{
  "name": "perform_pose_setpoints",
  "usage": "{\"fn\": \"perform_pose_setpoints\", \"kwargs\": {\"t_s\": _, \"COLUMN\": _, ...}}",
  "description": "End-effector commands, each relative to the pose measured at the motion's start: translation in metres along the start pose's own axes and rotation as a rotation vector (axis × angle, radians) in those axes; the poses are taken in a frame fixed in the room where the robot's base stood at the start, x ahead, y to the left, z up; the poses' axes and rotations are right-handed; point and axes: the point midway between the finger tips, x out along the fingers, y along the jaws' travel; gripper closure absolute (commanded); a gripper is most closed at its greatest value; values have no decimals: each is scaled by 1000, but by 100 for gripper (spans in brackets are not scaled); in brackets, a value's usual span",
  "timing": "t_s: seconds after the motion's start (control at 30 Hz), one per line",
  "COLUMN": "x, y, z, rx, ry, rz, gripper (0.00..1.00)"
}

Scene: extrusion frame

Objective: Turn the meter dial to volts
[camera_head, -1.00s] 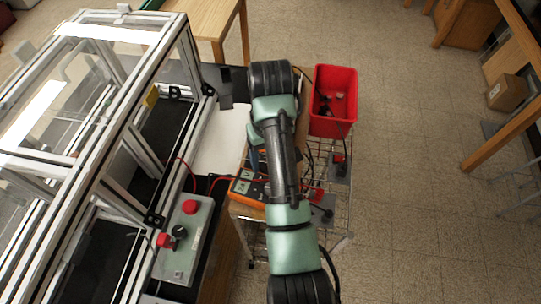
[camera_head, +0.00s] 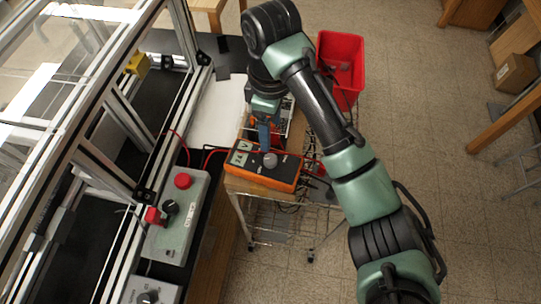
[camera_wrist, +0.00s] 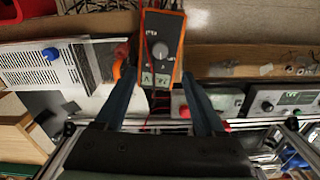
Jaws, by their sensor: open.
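The orange and dark grey multimeter (camera_head: 287,176) lies on top of the wire cart in the head view, with its grey round dial (camera_head: 269,159) near the middle and its lit display (camera_head: 240,153) at the left end. In the wrist view the meter (camera_wrist: 177,24) is ahead, its dial (camera_wrist: 160,51) between and beyond my fingertips. My gripper (camera_wrist: 158,73) is open and empty, with blue fingers apart. In the head view my gripper (camera_head: 265,140) points down just behind the dial; a gap or contact there cannot be judged. The dial's pointer setting is too small to read.
A red bin (camera_head: 341,60) stands on the cart behind my arm. A grey control box (camera_head: 178,225) with red buttons sits left of the meter, beside the aluminium extrusion frame (camera_head: 110,100). Red leads run from the meter.

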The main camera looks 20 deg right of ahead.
Motion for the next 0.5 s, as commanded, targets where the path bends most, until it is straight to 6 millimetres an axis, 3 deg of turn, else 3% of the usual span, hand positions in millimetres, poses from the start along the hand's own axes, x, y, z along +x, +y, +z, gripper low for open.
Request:
{"fn": "perform_pose_setpoints", "kwargs": {"t_s": 0.2, "x": 51, "y": -2, "z": -2, "rx": 1, "ry": 2, "rz": -6, "gripper": 29}}
{"fn": "perform_pose_setpoints", "kwargs": {"t_s": 0.5, "x": 99, "y": -1, "z": -1, "rx": 2, "ry": 1, "rz": -3, "gripper": 29}}
